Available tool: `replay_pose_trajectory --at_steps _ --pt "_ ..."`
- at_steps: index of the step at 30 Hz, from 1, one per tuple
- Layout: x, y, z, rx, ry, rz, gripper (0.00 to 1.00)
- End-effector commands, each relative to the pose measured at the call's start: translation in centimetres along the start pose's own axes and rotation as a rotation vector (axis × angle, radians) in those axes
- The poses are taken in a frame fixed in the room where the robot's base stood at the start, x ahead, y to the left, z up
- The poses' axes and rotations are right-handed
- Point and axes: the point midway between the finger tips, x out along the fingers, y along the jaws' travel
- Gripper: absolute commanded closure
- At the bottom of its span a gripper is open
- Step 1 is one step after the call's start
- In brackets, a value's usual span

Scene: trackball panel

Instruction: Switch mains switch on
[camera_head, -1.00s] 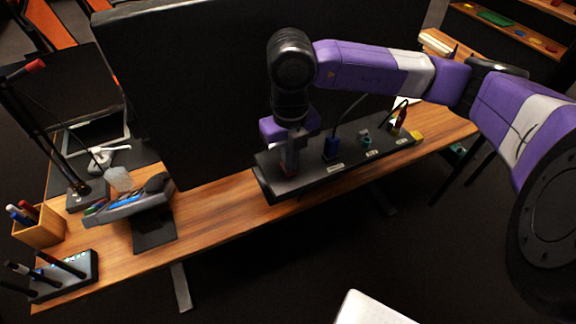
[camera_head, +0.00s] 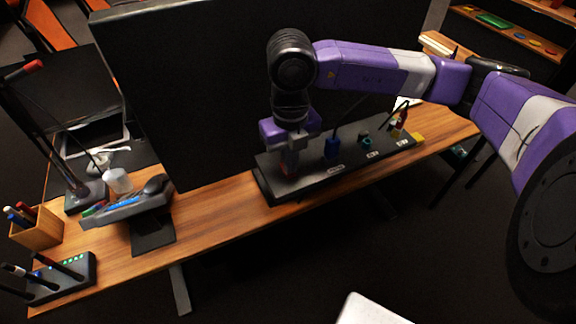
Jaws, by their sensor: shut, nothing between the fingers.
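A long black panel (camera_head: 318,181) with white labels lies along the back of the wooden desk, in front of a large dark screen. My gripper (camera_head: 289,172) points down at the panel's left end, its fingers together with nothing held. A little red shows at the fingertips. It may be the mains switch, but the fingers cover most of it, and I cannot tell its position or whether they touch it.
A black box with green lights (camera_head: 72,264) stands at the desk's left front, near a wooden pen holder (camera_head: 38,228). A tilted grey device (camera_head: 138,205) stands left of the panel. The desk front (camera_head: 222,215) between them is clear.

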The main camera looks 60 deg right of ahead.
Motion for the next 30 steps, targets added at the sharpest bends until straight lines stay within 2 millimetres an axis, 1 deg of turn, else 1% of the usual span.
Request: replay_pose_trajectory --at_steps 1,21,25,30 --pt "-0.6 0.0 0.0 -0.001 -0.001 0.000 1.00" --pt "-5.5 0.0 0.0 0.000 -0.001 -0.001 1.00" --pt "-6.1 0.0 0.0 0.000 0.000 0.000 1.00" --pt "-6.3 0.0 0.0 -0.001 0.000 0.000 1.00"
